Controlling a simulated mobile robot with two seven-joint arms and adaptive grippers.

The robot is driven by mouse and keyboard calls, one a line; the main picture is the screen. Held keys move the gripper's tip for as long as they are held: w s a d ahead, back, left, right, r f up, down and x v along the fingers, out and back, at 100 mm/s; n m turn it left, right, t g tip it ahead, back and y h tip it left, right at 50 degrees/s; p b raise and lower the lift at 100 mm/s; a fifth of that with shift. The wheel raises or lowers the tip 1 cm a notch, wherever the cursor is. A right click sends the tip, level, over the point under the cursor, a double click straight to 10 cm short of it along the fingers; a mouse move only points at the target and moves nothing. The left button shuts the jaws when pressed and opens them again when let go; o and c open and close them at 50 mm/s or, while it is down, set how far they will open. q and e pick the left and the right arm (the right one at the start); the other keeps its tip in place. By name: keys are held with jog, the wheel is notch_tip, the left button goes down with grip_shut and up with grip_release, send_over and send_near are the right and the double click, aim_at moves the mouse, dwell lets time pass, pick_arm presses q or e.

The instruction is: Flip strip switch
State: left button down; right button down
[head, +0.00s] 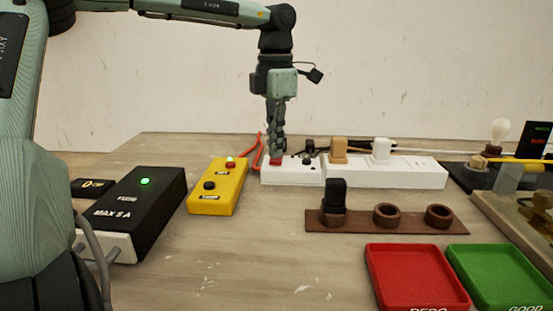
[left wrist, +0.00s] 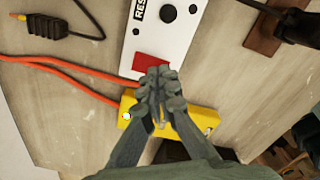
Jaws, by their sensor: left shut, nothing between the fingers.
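The white power strip (head: 400,172) lies at the back of the table with its red switch (head: 276,160) at its left end. My left gripper (head: 275,156) is shut and empty, pointing down with its fingertips at the red switch. In the left wrist view, the closed fingertips (left wrist: 158,72) overlap the lower edge of the red switch (left wrist: 150,62); I cannot tell whether they touch it. The strip (left wrist: 165,35) also shows a dark round button and part of a label there. Plugs sit in the strip, a tan one (head: 338,148) and a white one (head: 381,148). My right gripper is not in view.
A black fuse box (head: 150,195) with a green light is further left. A brown holder (head: 410,226), red tray (head: 372,270) and green tray (head: 455,270) lie in front.

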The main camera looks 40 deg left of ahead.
aim_at(275, 160)
pick_arm(q)
jog(key=shift+f+b, duration=0.35)
jog(key=shift+f, duration=0.25)
jog(key=shift+r, duration=0.15)
notch_tip(275, 160, up, 3)
jog(key=shift+f+p, duration=0.15)
jog(key=shift+p, duration=1)
jog(key=shift+r+p, duration=0.45)
jog(key=shift+r, duration=1.6)
